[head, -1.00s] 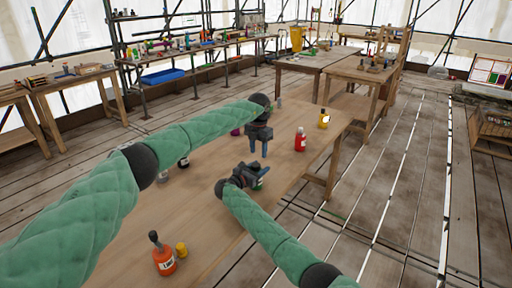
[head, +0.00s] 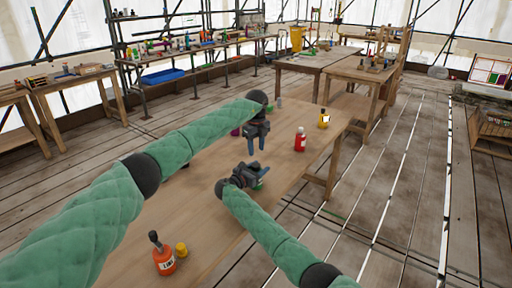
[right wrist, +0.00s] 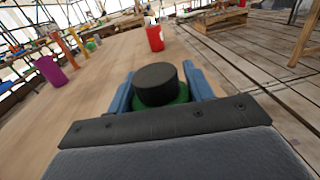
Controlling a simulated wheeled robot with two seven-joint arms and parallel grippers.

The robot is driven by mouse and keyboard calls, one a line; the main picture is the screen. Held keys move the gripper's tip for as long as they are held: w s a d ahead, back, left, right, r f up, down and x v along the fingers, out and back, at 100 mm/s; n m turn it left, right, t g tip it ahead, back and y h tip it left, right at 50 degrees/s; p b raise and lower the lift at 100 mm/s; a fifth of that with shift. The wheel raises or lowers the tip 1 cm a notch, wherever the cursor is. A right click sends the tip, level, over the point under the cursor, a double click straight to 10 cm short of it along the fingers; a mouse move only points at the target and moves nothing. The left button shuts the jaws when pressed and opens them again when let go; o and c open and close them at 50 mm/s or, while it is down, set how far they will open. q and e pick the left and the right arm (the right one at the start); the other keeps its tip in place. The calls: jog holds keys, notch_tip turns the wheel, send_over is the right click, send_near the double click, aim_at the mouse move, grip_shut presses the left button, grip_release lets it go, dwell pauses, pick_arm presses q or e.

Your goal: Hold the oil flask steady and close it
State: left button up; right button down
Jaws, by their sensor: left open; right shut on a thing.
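A green flask (right wrist: 160,106) with a wide black round top (right wrist: 157,84) stands between the blue fingers of my right gripper (right wrist: 160,90) in the right wrist view. I cannot tell whether the black top is a separate cap. In the head view my right gripper (head: 255,176) is shut on the flask low over the table, and only a bit of green (head: 260,184) shows. My left gripper (head: 256,145) is open with its fingers pointing down, above and behind the right one. It holds nothing that I can see.
The wooden table (head: 215,225) holds a red bottle (head: 300,142), a yellow bottle (head: 324,120), an orange bottle (head: 164,261) and a small yellow piece (head: 181,249) beside it. A purple container (right wrist: 50,70) stands left in the wrist view. The near tabletop has free room.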

aim_at(256, 164)
pick_arm(q)
jog(key=shift+a+n, duration=0.1)
jog(key=shift+n, duration=0.9)
jog(key=shift+f, duration=0.1)
jog(key=shift+f, duration=3.85)
jog(key=c, duration=0.8)
jog(key=m, duration=1)
